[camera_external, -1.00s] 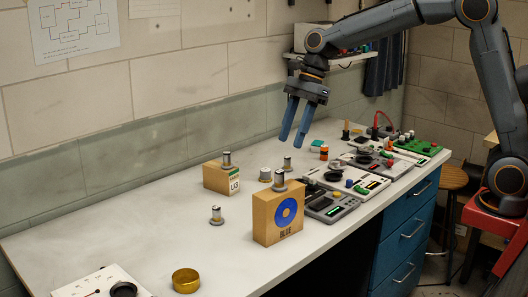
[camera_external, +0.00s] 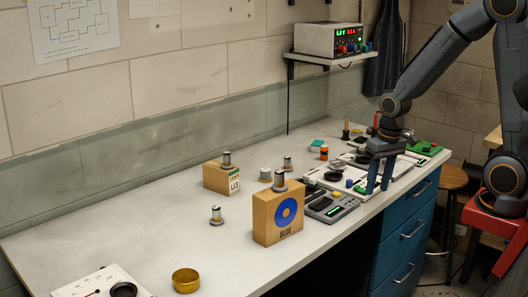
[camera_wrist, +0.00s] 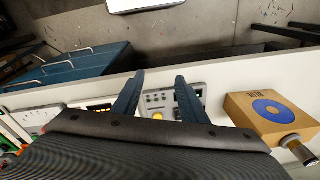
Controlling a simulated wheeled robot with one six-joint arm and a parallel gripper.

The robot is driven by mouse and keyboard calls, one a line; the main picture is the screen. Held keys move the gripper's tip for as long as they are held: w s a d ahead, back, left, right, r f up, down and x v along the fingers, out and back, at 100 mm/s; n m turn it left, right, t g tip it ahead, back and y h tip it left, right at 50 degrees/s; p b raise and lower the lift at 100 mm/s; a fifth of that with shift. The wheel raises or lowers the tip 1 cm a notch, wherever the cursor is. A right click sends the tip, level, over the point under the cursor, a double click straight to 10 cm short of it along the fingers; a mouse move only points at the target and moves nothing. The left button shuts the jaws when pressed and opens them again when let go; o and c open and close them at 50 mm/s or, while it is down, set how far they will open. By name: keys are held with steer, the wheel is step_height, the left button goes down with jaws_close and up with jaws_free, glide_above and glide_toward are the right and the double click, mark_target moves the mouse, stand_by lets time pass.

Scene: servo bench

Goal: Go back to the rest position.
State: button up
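My gripper (camera_external: 379,189) is above the right part of the bench (camera_external: 130,228), over its front edge near the grey devices, pointing down. Its two blue fingers are apart with nothing between them. In the wrist view my gripper (camera_wrist: 158,78) shows both fingers spread, with a grey device (camera_wrist: 165,105) on the bench below and behind them.
A cardboard box with a blue disc (camera_external: 265,222) stands left of my gripper, a metal cylinder on top. A smaller box (camera_external: 214,178), a brass dish (camera_external: 185,280) and several small cylinders are further left. A power supply (camera_external: 325,40) sits on the wall shelf. Blue drawers (camera_external: 405,235) are below.

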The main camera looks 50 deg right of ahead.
steer(key=s+n, duration=0.1)
steer(key=s+d+f+n, duration=0.1)
steer(key=s, duration=0.1)
steer(key=s+d+f+n, duration=0.1)
steer(key=shift+s+d+f, duration=0.15)
